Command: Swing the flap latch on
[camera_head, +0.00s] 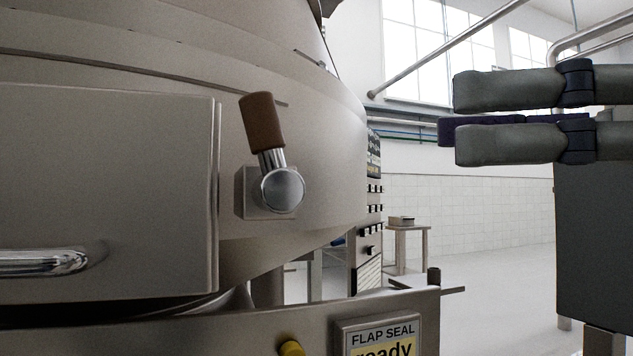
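The flap latch is a lever with a brown grip (262,122) and a round steel hub (283,190) on a square plate. Its grip points up, tilted a little to the left. The latch stands just right of the edge of a large metal flap (110,180), which has a chrome handle (42,262). My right gripper (457,119) is to the right of the latch, well apart from it. Its grey fingers are straight and point left, with a dark finger between them; nothing is visibly held. My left gripper is not in view.
The curved drum housing (325,170) fills the left and middle. Below, a metal ledge carries a "FLAP SEAL ready" sign (380,336) and a yellow knob (291,348). A small table (408,230) stands far behind. Open space lies between latch and gripper.

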